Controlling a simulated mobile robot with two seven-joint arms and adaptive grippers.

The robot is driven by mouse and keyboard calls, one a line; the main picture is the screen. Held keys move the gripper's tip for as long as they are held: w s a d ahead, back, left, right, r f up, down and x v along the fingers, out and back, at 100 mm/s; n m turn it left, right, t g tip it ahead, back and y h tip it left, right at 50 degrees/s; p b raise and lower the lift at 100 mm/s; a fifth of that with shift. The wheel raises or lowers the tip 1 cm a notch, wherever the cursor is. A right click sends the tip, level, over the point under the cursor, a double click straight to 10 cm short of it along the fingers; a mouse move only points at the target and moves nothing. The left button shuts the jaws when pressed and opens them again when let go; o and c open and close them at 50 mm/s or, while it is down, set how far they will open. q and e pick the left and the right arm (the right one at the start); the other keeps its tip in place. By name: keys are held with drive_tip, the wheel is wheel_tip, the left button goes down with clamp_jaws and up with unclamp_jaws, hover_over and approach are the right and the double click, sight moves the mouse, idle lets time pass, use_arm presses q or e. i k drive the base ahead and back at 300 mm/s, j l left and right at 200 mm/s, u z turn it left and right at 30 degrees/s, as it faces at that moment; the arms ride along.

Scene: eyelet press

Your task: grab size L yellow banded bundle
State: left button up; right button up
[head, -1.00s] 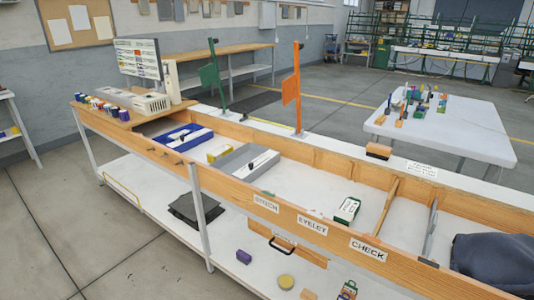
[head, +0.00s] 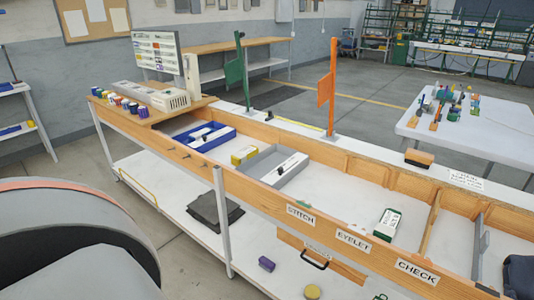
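A small yellow block (head: 243,155) lies in the wooden trough between a blue tray and a grey tray; it may be a yellow-banded bundle, but its band and size mark are too small to read. Another yellow item (head: 312,291) shows on the lower shelf at the bottom edge, round and flat. A white and green box (head: 387,224) sits in the trough behind the EYELET sign. Neither of my grippers shows in the head view.
A blue tray (head: 206,136) and a grey tray (head: 277,167) stand in the trough (head: 340,197). An orange flag post (head: 332,90) and a green one (head: 241,75) rise behind it. Coloured spools (head: 122,103) stand at its left end. A large grey rounded shape fills the lower left.

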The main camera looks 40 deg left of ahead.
sight(239, 158)
drive_tip(key=j+z, duration=0.25)
drive_tip(key=j, duration=0.2)
drive_tip(key=j+z, duration=0.25)
drive_tip(key=j, duration=0.25)
drive_tip(key=k+j+z, duration=0.1)
drive_tip(key=j, duration=0.2)
drive_tip(key=j+z, duration=0.1)
drive_tip(key=j, duration=0.25)
drive_tip(key=k+j+z, duration=0.1)
drive_tip(key=j, duration=0.2)
drive_tip(key=k+j, duration=0.1)
drive_tip(key=j, duration=0.3)
drive_tip(key=k+j, duration=0.15)
drive_tip(key=j, duration=0.2)
drive_tip(key=k+j, duration=0.1)
drive_tip(key=j, duration=0.3)
drive_tip(key=k+j+z, duration=0.1)
drive_tip(key=j, duration=0.3)
drive_tip(key=k+j, duration=0.15)
drive_tip(key=j, duration=0.2)
